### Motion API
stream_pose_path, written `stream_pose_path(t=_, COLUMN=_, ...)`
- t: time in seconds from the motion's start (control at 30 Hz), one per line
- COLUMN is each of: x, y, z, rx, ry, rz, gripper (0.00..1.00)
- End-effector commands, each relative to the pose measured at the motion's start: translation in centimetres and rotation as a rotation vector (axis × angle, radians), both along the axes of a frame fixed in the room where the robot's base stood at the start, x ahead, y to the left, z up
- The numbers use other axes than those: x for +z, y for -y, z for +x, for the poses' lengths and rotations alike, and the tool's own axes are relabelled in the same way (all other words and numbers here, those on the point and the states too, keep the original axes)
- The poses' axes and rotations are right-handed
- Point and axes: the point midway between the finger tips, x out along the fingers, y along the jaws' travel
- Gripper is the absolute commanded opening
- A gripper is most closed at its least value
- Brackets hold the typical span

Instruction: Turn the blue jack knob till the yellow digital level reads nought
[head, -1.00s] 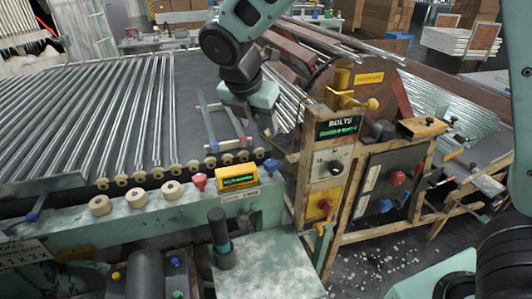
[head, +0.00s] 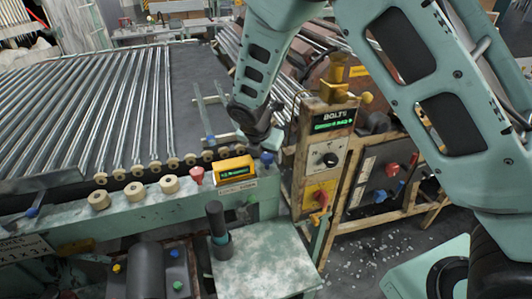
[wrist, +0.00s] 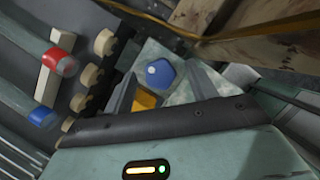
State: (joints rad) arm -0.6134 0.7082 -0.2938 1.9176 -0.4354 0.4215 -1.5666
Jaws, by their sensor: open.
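The yellow digital level (head: 234,170) sits on the pale green front rail of the roller bed. Its dark display shows green characters too small to read surely. The blue jack knob (head: 267,158) stands just right of it. My gripper (head: 262,141) is low over the rail, close behind and above the knob. In the wrist view my gripper (wrist: 162,69) is open, and the blue knob (wrist: 160,73) shows between its two fingers, seemingly free of both. A yellow part of the level (wrist: 146,99) shows below the knob, partly hidden by my gripper.
A red knob (head: 197,175) stands left of the level, with cream discs (head: 169,184) further left. A wooden-framed control panel (head: 325,155) stands close on the right. A bracket with a red end (wrist: 62,62) and a blue end (wrist: 42,117) lies beside my gripper.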

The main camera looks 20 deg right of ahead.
Motion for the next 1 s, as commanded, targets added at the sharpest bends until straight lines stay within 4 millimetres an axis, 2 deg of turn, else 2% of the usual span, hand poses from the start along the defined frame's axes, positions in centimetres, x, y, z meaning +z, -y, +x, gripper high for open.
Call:
stream_pose_path(t=0.33, x=-0.4, y=0.14, z=0.13, rx=-0.001, ry=0.0, rz=0.0, gripper=0.57)
stream_pose_path(t=0.37, x=-0.4, y=0.15, z=0.12, rx=-0.001, ry=0.0, rz=0.0, gripper=0.52)
stream_pose_path(t=0.5, x=-0.38, y=0.13, z=0.11, rx=-0.001, ry=0.0, rz=0.0, gripper=0.13)
stream_pose_path(t=0.77, x=-0.35, y=0.12, z=0.1, rx=-0.012, ry=0.0, rz=0.0, gripper=0.13)
stream_pose_path(t=1.0, x=-0.22, y=0.03, z=0.19, rx=-0.1, ry=-0.001, rz=0.001, gripper=0.13)
